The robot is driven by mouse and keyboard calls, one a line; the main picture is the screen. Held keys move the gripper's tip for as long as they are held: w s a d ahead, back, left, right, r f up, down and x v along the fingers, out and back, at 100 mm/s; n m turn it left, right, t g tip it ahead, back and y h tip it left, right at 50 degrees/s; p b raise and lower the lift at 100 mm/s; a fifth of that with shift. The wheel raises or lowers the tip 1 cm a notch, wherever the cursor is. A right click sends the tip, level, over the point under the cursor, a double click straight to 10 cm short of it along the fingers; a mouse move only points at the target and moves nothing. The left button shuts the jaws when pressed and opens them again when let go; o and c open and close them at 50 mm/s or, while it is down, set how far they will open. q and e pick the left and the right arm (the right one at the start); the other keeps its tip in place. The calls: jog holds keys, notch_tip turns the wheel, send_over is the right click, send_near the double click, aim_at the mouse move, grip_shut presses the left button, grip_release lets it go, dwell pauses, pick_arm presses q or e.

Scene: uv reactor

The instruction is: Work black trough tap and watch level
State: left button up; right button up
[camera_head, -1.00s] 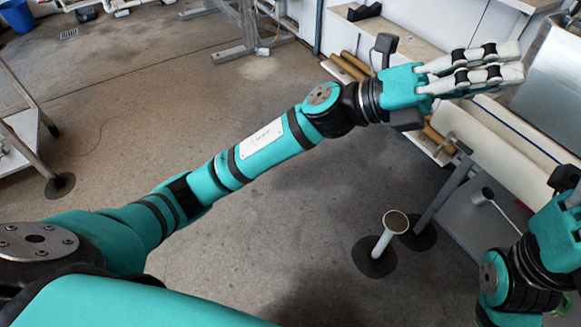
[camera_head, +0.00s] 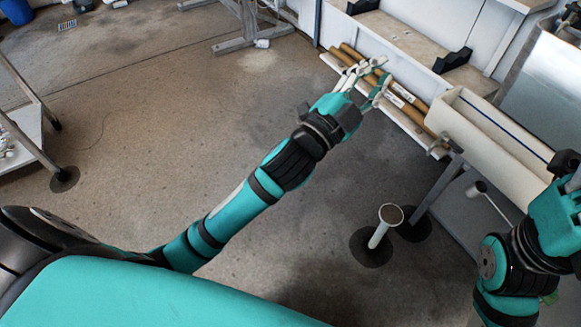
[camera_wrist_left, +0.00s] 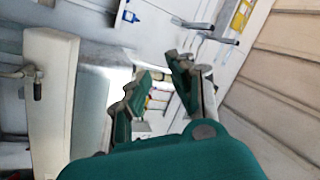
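The long white trough (camera_head: 515,150) stands at the right in the head view, with a dark blue line along its inside. My left gripper (camera_head: 376,77) is open and empty, over the brown tubes and apart from the tap. Its two fingers (camera_wrist_left: 163,72) are spread in the wrist view. My right gripper (camera_head: 573,182) is cut off by the right edge, so its fingers are unclear.
Brown tubes (camera_head: 409,97) lie on a low rack left of the trough. A black holder (camera_head: 452,61) rests on the shelf behind. A white pipe with an open top (camera_head: 379,236) stands on the floor below. The floor (camera_head: 150,110) at left is largely clear.

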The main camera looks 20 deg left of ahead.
pick_arm(q)
jog(key=s+a+f+n+g+y+p, duration=0.1)
jog(key=s+a+f+n+g+y, duration=0.2)
jog(key=f, duration=0.7)
jog(key=s+a+f+n+g+y+p, duration=0.2)
jog(key=s+a+f+n+g+y, duration=0.2)
jog(key=f, duration=0.6)
jog(key=s+a+n+g, duration=0.2)
jog(key=s+a, duration=0.1)
jog(key=s, duration=0.1)
jog(key=shift+s+a+n+g, duration=0.25)
jog(key=shift+s+n+g, duration=0.05)
